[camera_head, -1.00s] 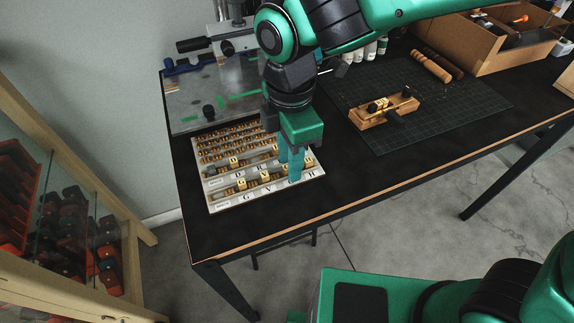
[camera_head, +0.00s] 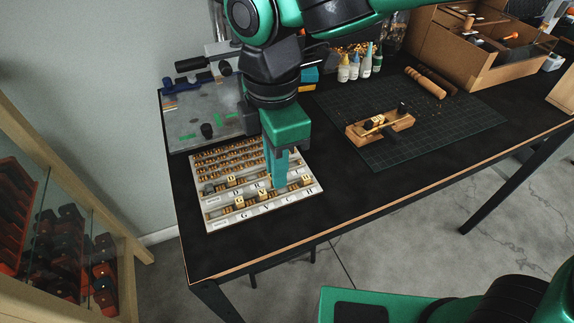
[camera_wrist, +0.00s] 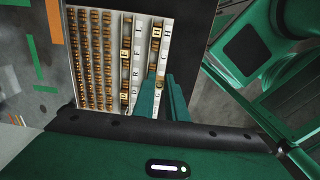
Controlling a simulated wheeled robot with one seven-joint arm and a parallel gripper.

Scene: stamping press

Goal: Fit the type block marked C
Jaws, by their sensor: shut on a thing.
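My gripper (camera_head: 279,184) points down at the front row of the grey type tray (camera_head: 218,223). Its teal fingers are close together, shut on a small brass type block at the slot labelled C. The fingers largely hide that block, and its face cannot be read. In the wrist view, the fingertips (camera_wrist: 160,84) meet at the tray's right-hand row, below a block near the label H. A wooden holder (camera_head: 361,137) with small brass blocks in it and dark knobs lies on the mat to the right.
Other brass blocks stand in the tray, including one above label G (camera_head: 239,202) and one above V (camera_head: 262,195). A metal plate with clamps (camera_head: 190,125) lies behind the tray. The front table is clear.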

